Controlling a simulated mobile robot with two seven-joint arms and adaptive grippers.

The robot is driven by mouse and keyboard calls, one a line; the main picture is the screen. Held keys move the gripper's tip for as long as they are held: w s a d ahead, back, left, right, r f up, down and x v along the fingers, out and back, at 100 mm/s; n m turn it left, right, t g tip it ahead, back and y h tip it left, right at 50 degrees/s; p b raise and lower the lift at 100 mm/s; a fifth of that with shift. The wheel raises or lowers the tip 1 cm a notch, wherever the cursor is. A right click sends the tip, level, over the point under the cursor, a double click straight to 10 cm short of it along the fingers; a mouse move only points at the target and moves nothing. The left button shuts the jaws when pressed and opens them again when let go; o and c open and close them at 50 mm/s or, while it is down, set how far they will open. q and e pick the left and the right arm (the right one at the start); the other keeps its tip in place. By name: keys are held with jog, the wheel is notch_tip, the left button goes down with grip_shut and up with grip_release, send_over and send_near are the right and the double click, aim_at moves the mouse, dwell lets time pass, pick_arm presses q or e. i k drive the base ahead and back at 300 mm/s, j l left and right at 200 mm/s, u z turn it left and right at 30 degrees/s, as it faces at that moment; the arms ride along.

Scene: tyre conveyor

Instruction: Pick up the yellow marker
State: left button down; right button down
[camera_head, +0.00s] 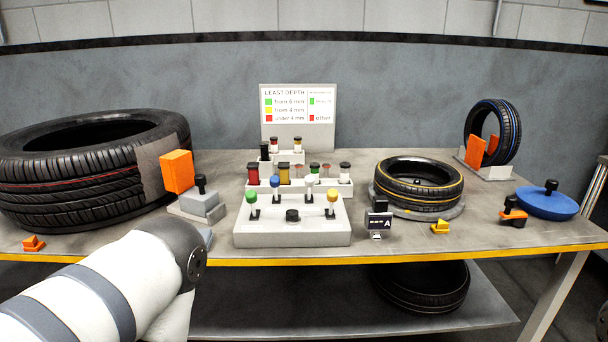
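The yellow marker (283,174) appears to be the upright yellow cylinder with a dark top in the white stepped rack (326,188) at the middle of the table. A red cylinder (253,175) stands just left of it, and other small upright pieces stand to its right. My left arm (110,290) comes in from the lower left and ends near the table's front edge, left of and nearer than the rack. Its gripper fingers cannot be made out. My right gripper is not in view.
A grey box with coloured ball-topped levers (292,233) stands directly before the rack. A large tyre (85,175) and an orange block (177,171) on a grey stand are left. A smaller tyre (418,185) and blue disc (546,204) are right. A sign (298,115) rises behind.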

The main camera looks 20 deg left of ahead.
aim_at(284, 167)
jog(key=u, duration=1.7)
jog(key=i+j+z, duration=0.75)
jog(key=j+z, duration=0.15)
jog(key=i+j+z, duration=0.15)
jog(key=j+z, duration=0.2)
jog(key=j, duration=0.2)
jog(key=i+j+z, duration=0.1)
jog(key=j+z, duration=0.2)
jog(key=j, duration=0.2)
jog(key=j+z, duration=0.3)
jog(key=j, duration=0.2)
jog(key=j+z, duration=0.3)
jog(key=j, duration=0.2)
